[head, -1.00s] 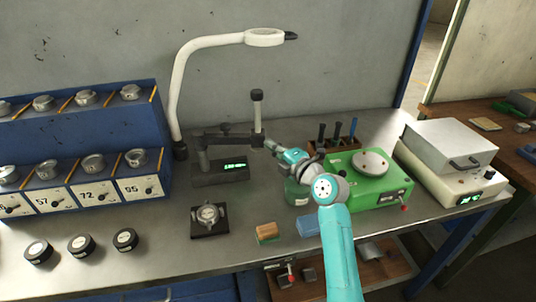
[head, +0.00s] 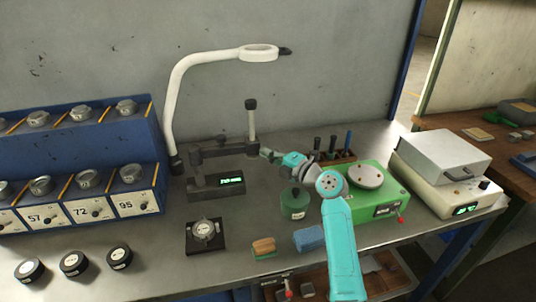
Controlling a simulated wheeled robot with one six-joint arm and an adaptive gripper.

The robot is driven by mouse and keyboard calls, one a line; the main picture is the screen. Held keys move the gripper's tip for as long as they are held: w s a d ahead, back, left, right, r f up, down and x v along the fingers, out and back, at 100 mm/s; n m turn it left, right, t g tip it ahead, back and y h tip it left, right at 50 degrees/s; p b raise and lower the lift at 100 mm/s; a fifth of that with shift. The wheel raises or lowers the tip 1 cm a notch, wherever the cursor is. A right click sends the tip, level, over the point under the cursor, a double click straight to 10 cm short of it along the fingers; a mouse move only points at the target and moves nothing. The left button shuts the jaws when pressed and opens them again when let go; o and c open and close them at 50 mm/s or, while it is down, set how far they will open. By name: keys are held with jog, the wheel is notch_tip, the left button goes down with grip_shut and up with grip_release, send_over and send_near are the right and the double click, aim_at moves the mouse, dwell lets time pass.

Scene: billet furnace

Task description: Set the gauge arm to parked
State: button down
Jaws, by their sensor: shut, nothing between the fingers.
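The gauge stand (head: 203,188) is a dark base with a small green-lit display; its text is too small to read. Its dark horizontal gauge arm (head: 218,151) points right, and an upright light rod with a black knob (head: 251,104) stands at the arm's right end. My gripper (head: 268,154) is shut and empty, with its tips right beside that end of the gauge arm. I cannot tell whether they touch it.
A green jar (head: 294,203) stands below my gripper. A green machine with a round plate (head: 366,176) is to the right. A black fixture (head: 205,235), a brown-and-green block (head: 263,247) and a blue block (head: 308,238) lie in front. A white lamp (head: 172,110) arches behind.

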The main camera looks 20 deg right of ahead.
jog(key=v, duration=1.2)
jog(key=shift+f, duration=0.1)
